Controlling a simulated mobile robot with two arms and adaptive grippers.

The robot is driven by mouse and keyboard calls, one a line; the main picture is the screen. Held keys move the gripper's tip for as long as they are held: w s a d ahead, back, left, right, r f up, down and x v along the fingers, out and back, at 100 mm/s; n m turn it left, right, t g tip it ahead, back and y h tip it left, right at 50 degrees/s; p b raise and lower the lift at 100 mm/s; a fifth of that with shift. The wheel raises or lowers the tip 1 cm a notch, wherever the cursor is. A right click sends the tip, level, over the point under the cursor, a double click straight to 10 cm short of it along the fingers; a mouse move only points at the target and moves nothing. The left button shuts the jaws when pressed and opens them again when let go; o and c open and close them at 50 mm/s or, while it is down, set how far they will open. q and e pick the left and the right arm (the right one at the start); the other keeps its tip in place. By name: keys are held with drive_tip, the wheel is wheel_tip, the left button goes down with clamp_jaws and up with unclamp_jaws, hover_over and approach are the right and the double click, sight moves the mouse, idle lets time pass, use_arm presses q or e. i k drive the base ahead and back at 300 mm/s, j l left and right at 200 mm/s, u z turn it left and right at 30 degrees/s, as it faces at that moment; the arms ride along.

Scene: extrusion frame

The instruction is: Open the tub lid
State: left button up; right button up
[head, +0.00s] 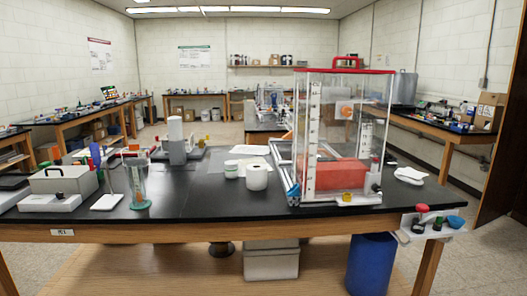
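A tall clear tub (334,125) stands on the right part of the black-topped table. Its flat red lid (343,71) lies across the top and looks shut, with a red handle (347,61) rising from it. A red block (341,173) shows through the clear walls near the bottom. Neither of my grippers is in view, and nothing touches the lid.
The black table (230,200) has free room at its front middle. White rolls (257,177) stand left of the tub. A grey box with a handle (64,180) and a clear cylinder (137,183) are at the left. A blue bin (370,262) stands below the table.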

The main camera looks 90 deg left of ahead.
sight(64, 172)
drive_tip(key=u, duration=4.15)
drive_tip(key=i+l+u, duration=0.15)
drive_tip(key=i, duration=0.3)
drive_tip(key=i+l+u, duration=0.15)
drive_tip(key=i, duration=0.3)
drive_tip(key=j, duration=0.05)
